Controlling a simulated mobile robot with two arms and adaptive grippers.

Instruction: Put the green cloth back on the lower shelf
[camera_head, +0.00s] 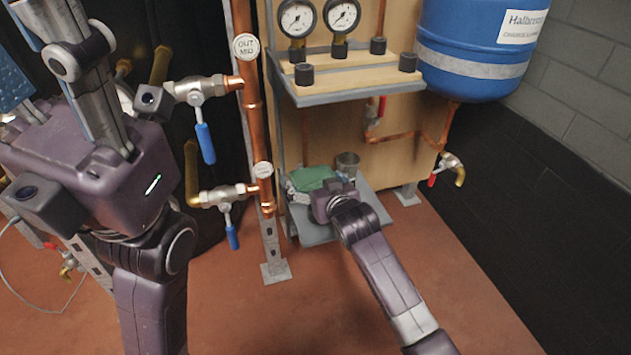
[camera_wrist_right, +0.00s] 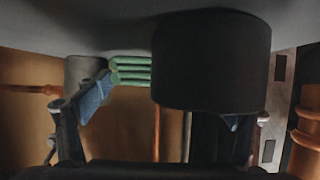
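The green cloth (camera_head: 313,178) lies folded on the grey lower shelf (camera_head: 318,238) in the head view. My right gripper (camera_head: 308,192) is at that shelf, over its front part, and its fingers are mostly hidden there. In the right wrist view, which looks upside down, the fingers of the right gripper (camera_wrist_right: 162,108) stand wide apart. The layered cloth (camera_wrist_right: 132,71) shows beyond them, between the left finger and a black cylinder (camera_wrist_right: 210,60). The cylinder partly covers the right finger. I see no grip on the cloth. My left gripper (camera_head: 60,75) is raised at the upper left, its fingertips partly out of frame.
A metal cup (camera_head: 347,162) stands behind the cloth. The upper shelf (camera_head: 350,92) with gauges overhangs the lower one. Copper pipes with blue-handled valves (camera_head: 205,143) stand left of it, and a blue tank (camera_head: 475,45) hangs right. The floor at front right is clear.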

